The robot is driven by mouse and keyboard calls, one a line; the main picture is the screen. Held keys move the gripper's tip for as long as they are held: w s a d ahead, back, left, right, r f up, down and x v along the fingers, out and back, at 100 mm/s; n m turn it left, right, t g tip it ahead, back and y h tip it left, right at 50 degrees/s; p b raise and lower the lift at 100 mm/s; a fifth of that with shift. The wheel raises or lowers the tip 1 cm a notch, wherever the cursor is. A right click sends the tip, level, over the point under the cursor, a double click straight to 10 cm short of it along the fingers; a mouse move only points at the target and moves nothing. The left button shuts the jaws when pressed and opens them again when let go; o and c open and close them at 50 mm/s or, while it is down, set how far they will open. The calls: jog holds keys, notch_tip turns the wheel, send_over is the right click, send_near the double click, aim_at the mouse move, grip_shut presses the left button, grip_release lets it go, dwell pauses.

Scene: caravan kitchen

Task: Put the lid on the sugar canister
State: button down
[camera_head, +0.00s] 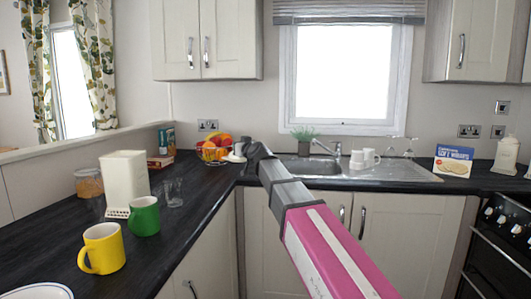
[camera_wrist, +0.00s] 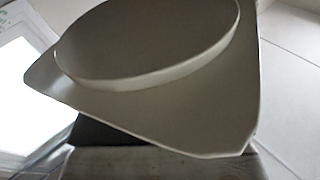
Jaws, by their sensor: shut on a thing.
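My gripper (camera_head: 252,154) is at the end of my pink and grey arm, over the counter near the back corner. It is shut on a pale lid (camera_wrist: 190,112), which fills much of the wrist view. The lid has a squarish plate with a raised round rim. In the head view a small white shape beside the gripper looks like this lid (camera_head: 236,155). The fingertips are not clear in either view. A cream canister (camera_head: 507,156) stands upright on the far right counter. Its label is too small to read, so I cannot tell if it is the sugar canister.
A white block-like container (camera_head: 124,180), a green mug (camera_head: 145,217) and a yellow mug (camera_head: 102,250) stand on the left counter. A fruit basket (camera_head: 211,152) is left of the gripper. The sink (camera_head: 310,166), white cups (camera_head: 364,158) and a blue box (camera_head: 453,161) lie to the right.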

jog(key=s+a+r+n+g+y, duration=0.25)
jog(key=s+a+r+g, duration=0.2)
jog(key=s+a, duration=0.55)
jog(key=s+a+r+n+g+y, duration=0.2)
jog(key=s+a+r+n+g, duration=0.4)
jog(key=a, duration=0.8)
jog(key=s+a+r+n+g+y, duration=0.1)
jog(key=s+a+r+g+y, duration=0.2)
jog(key=s+a, duration=0.75)
jog(key=shift+t, duration=0.45)
jog(key=shift+w+a+f, duration=0.15)
jog(key=shift+w+f, duration=0.05)
jog(key=shift+f, duration=0.65)
jog(key=shift+w+a+f, duration=0.15)
jog(key=shift+a+f, duration=0.05)
jog(key=shift+f, duration=0.7)
jog(key=shift+w+a+f, duration=0.15)
jog(key=shift+w+f, duration=0.05)
jog(key=shift+f, duration=0.65)
jog(key=shift+f, duration=0.5)
jog(key=c, duration=1.2)
grip_release()
jog(key=shift+d, duration=0.1)
jog(key=d, duration=0.3)
jog(key=s+d, duration=0.1)
jog(key=d, duration=0.6)
jog(key=shift+s+d+f, duration=0.1)
jog(key=shift+s+d, duration=0.05)
jog(key=shift+d, duration=0.25)
